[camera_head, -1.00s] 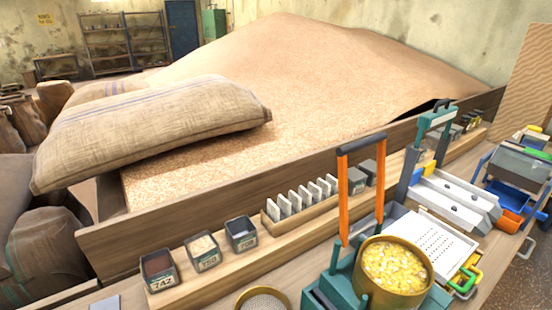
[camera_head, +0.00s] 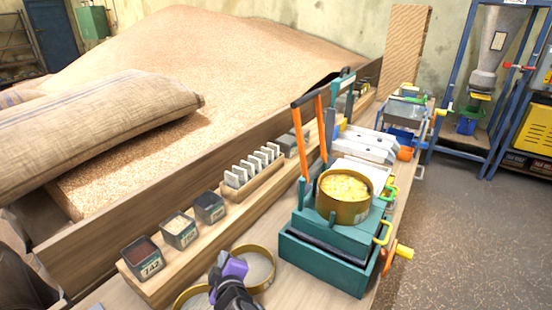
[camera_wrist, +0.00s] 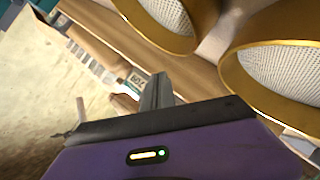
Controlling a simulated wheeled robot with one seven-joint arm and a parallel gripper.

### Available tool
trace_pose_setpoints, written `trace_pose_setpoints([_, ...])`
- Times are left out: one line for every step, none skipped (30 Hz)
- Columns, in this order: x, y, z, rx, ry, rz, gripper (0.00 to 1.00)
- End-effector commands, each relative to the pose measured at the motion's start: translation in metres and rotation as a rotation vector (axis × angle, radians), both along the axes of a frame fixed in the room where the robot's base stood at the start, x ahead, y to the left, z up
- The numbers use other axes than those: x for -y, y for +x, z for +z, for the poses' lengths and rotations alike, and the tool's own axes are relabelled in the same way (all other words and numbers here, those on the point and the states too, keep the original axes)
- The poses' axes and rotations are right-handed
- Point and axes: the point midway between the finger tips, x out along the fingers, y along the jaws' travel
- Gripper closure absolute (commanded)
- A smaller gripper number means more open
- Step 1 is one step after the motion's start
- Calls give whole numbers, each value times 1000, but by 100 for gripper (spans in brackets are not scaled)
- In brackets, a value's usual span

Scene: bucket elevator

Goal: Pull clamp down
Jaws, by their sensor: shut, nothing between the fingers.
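A clamp with two orange arms and a dark crossbar (camera_head: 318,94) stands raised on the teal machine (camera_head: 325,258). A brass pan of yellow grain (camera_head: 344,195) sits on top of the machine, in front of the clamp arms. My gripper (camera_head: 225,258), purple and black, is low at the bottom of the head view, left of the machine and apart from the clamp. In the wrist view its dark fingers (camera_wrist: 156,92) are together and hold nothing. The clamp does not show in the wrist view.
Two brass-rimmed sieves (camera_head: 259,272) lie on the bench beside my gripper; they also show in the wrist view (camera_wrist: 285,68). Labelled tins (camera_head: 180,230) and a rack of white plates (camera_head: 250,172) line the wooden ledge. Open floor (camera_head: 480,230) lies right of the bench.

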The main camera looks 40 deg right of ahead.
Motion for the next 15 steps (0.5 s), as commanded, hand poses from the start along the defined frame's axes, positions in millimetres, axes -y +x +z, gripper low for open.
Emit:
trace_pose_setpoints([7,16,9,-12,-43,-22,100])
trace_pose_setpoints([11,23,13,-23,-72,-37,100])
trace_pose_setpoints([17,32,20,-38,-109,-59,100])
trace_pose_setpoints([22,39,24,-48,-136,-76,100])
trace_pose_setpoints([27,45,31,-58,-163,-95,100])
trace_pose_setpoints([34,53,39,-71,-198,-120,100])
trace_pose_setpoints([39,59,46,-81,-225,-139,100])
trace_pose_setpoints([44,65,53,-90,-250,-159,100])
trace_pose_setpoints([50,72,64,-102,-284,-187,100])
trace_pose_setpoints([56,77,73,-110,-311,-209,100])
trace_pose_setpoints([61,81,81,-119,-335,-232,100])
trace_pose_setpoints([68,87,94,-129,-368,-264,100])
trace_pose_setpoints([74,90,104,-137,-391,-289,100])
trace_pose_setpoints([79,94,114,-144,-414,-314,100])
trace_pose_setpoints([86,98,129,-154,-445,-349,100])
